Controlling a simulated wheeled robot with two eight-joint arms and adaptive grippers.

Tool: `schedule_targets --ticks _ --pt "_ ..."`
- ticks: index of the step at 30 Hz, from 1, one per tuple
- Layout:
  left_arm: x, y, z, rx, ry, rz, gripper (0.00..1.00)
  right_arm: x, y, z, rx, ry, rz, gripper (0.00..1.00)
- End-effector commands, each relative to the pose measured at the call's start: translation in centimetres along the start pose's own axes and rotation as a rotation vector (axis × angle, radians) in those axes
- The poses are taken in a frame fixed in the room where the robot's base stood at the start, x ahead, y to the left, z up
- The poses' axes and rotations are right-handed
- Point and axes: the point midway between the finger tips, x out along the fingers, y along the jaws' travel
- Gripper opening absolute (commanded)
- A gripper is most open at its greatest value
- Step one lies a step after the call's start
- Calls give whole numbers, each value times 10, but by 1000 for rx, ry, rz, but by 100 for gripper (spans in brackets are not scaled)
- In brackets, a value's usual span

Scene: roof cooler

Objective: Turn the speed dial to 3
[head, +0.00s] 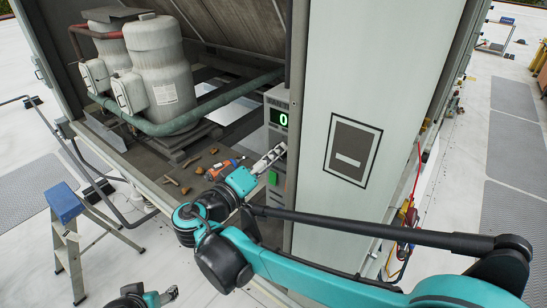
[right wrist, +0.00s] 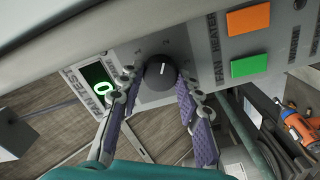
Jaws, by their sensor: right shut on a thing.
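The speed dial (right wrist: 160,70) is a round black knob on the grey fan control panel, seen in the right wrist view. Its white mark points towards the panel's scale near the top of the picture. My right gripper (right wrist: 161,78) has one finger on each side of the dial and is shut on it. In the head view my right gripper (head: 281,149) reaches the panel and hides the dial. The green display (head: 283,118) reads 0, and it also shows in the right wrist view (right wrist: 101,88). My left gripper (head: 169,295) is at the bottom edge, small and partly cut off.
An orange button (right wrist: 248,19) and a green button (right wrist: 249,66) sit beside the dial. An orange power tool (head: 222,168) and several small brown pieces lie on the cooler's floor. Grey tanks (head: 160,75) stand behind. A blue-topped step stool (head: 66,205) is at left.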

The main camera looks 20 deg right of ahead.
Motion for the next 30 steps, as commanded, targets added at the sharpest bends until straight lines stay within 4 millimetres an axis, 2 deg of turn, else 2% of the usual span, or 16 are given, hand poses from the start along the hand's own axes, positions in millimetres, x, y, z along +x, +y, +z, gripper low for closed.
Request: schedule_targets --ticks 21,30 --pt "4 0 3 0 0 0 61 0 -2 2 673 -4 -3 5" --pt "5 0 3 0 0 0 61 0 -2 2 894 -5 -3 5"
